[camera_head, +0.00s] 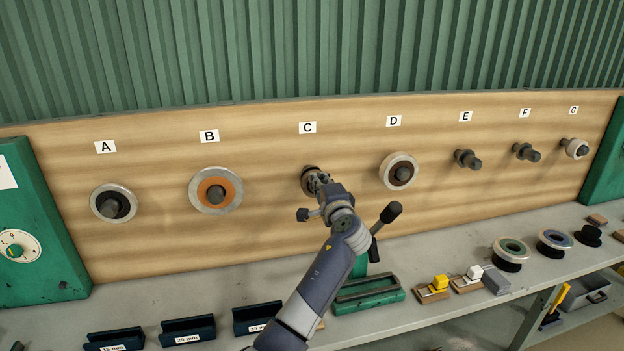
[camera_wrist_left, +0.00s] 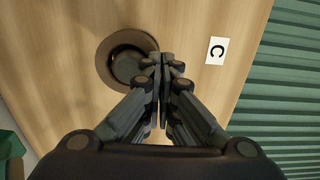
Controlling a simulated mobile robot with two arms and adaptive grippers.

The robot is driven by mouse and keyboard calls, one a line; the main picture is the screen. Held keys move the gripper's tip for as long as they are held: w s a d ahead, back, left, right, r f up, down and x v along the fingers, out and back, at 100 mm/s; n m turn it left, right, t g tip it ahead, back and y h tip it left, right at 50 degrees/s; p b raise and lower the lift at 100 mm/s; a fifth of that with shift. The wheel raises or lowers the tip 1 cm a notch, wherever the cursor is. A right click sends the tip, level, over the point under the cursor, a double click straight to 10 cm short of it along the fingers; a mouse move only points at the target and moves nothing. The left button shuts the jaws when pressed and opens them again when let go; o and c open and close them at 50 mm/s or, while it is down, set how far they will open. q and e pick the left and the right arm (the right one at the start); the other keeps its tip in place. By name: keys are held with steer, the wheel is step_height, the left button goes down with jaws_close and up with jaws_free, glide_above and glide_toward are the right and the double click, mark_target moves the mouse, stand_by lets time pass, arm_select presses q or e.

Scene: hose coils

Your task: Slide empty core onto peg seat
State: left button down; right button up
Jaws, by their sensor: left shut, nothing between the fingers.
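My left gripper (camera_head: 316,182) is shut and empty in front of the board under label C. In the left wrist view its closed fingertips (camera_wrist_left: 162,62) overlap the right side of a brown ring with a dark round middle (camera_wrist_left: 126,64). I cannot tell whether this ring is an empty core or part of the peg seat, nor whether the fingers touch it. In the head view the gripper partly hides the ring (camera_head: 307,173). Pegs E (camera_head: 467,159) and F (camera_head: 526,152) are bare. Peg G (camera_head: 574,148) carries a small pale ring. My right gripper is not in view.
Coils hang on pegs A (camera_head: 98,212), B (camera_head: 230,205) and D (camera_head: 412,166). On the bench are dark bins (camera_head: 188,331), a green tool (camera_head: 368,299) with a black-knobbed lever (camera_head: 391,212), small blocks (camera_head: 433,291) and coils (camera_head: 511,250) at right. Space before E and F is clear.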

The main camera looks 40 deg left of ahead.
arm_select(q)
steer(key=shift+b+x, duration=0.65)
steer(key=shift+x, duration=0.85)
stand_by(0.5)
steer(key=shift+a+r, duration=0.1)
steer(key=shift+r, duration=0.05)
stand_by(0.4)
steer(key=p+v, duration=0.1)
steer(key=v, duration=0.3)
steer(key=shift+s+d+p, duration=0.25)
steer(key=shift+d+p, duration=0.05)
steer(key=shift+p, duration=0.1)
steer(key=v, duration=1.2)
